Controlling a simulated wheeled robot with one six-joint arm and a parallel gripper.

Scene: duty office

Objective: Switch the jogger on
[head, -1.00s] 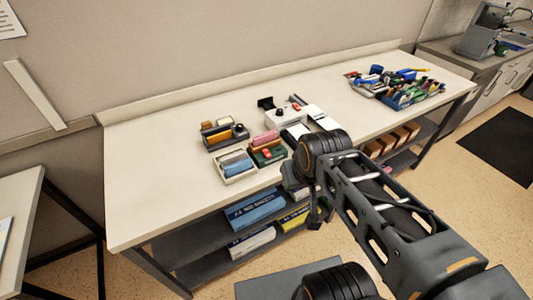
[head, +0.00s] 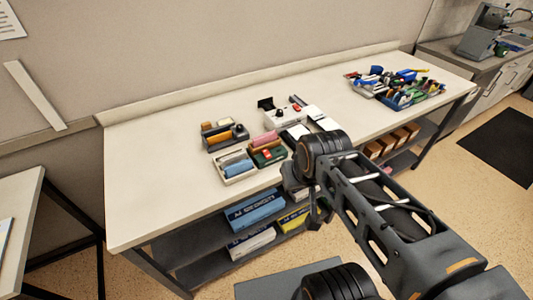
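A white machine (head: 285,117) with black parts on top stands at the middle of the long table. A dark green device (head: 267,155) with a red part sits in front of it, to the left. I cannot tell for certain which of them is the jogger, and no switch state is readable. My gripper (head: 314,218) hangs at the table's front edge, right of and nearer than these devices. It is small, dark and partly hidden by my wrist, so its opening is unclear. I see nothing held in it.
A pale tray (head: 232,177) with a blue roll and a dark tray (head: 218,146) with rolls stand left of the devices. A blue crate (head: 401,104) of tools is at the right. The table's left part is clear. Boxes (head: 254,211) lie on the shelf below.

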